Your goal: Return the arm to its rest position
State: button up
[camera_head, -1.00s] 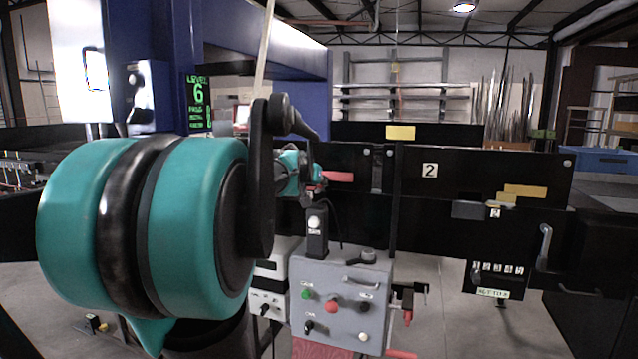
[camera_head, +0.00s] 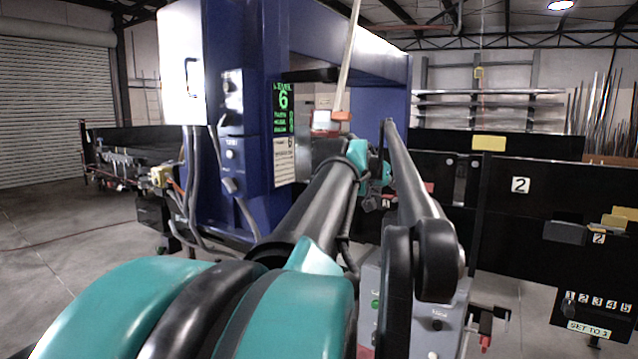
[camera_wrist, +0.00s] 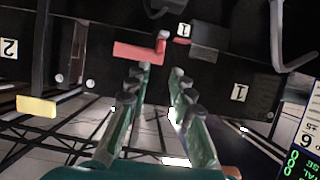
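My gripper (camera_wrist: 161,70) shows in the wrist view with its two fingers apart and nothing between them. Beyond the fingertips are a black panel and a red bar (camera_wrist: 138,52), with a gap that I cannot judge. In the head view my arm, black with teal joints, stretches forward from the bottom left to the middle. Its wrist is beside the blue machine frame (camera_head: 262,130); the fingers are hidden or too small to make out there.
A grey control box (camera_head: 370,285) stands close behind my arm, partly hidden. A green-lettered screen (camera_head: 284,105) is on the blue frame. Open floor (camera_head: 50,240) lies at the left.

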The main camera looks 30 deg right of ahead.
dwell(0.3)
jog(key=w+a+f+n+y, duration=0.3)
jog(key=a+f, duration=0.6)
jog(key=f, duration=0.4)
jog(key=w+a+f+n+y, duration=0.3)
jog(key=a+f, duration=0.6)
jog(key=f, duration=0.3)
jog(key=s+a+f+n+y, duration=0.2)
jog(key=s+a+f, duration=0.1)
jog(key=a+f, duration=0.3)
jog(key=s+a+f+n+g+y, duration=0.1)
jog(key=s+a+f+n+y, duration=0.1)
jog(key=s+a+f, duration=0.2)
jog(key=s+a+f+n+g+y, duration=0.1)
jog(key=s+a+f+n+y, duration=0.1)
jog(key=a+f, duration=0.6)
jog(key=s+a, duration=0.1)
jog(key=a, duration=0.1)
jog(key=shift+s+a+f, duration=0.3)
jog(key=shift+s+f, duration=0.05)
